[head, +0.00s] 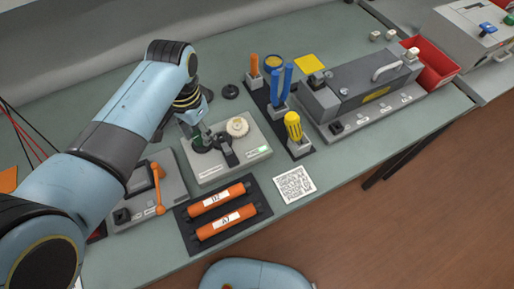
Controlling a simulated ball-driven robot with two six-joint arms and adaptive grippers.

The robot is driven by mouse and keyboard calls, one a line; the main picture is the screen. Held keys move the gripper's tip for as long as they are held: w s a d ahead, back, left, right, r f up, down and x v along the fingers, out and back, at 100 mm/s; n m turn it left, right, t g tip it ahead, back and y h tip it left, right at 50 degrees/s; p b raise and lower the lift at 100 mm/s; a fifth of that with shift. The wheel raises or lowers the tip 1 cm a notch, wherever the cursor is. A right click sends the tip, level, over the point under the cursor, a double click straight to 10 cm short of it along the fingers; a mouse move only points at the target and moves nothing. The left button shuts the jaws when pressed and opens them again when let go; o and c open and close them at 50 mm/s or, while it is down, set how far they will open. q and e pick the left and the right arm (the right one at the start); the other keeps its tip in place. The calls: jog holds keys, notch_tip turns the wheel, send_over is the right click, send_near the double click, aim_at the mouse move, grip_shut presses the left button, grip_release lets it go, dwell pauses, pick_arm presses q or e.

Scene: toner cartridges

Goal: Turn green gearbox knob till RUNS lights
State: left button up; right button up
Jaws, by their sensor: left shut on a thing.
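The gearbox (240,168) is a pale grey box on the bench, left of the middle in the head view. A cream gear wheel (237,127) sits on its top. My left gripper (207,148) reaches down over the gearbox's left part and is shut on the green knob (196,138). Only a little of the knob's green shows between the dark fingers. Small labels sit on the gearbox's front, one with a greenish patch (263,151) at the right. The lettering is too small to read, and I cannot tell if it is lit. My right gripper is not in view.
A black tray (181,226) with two orange cartridges (217,198) lies in front of the gearbox. A grey device with an orange lever (159,190) stands left. A tool holder with a yellow-handled tool (293,125) stands right, beside a long grey machine (360,90) and a red bin (432,68).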

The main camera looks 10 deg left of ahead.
pick_arm(q)
jog(key=m, duration=1.4)
jog(key=o, duration=0.9)
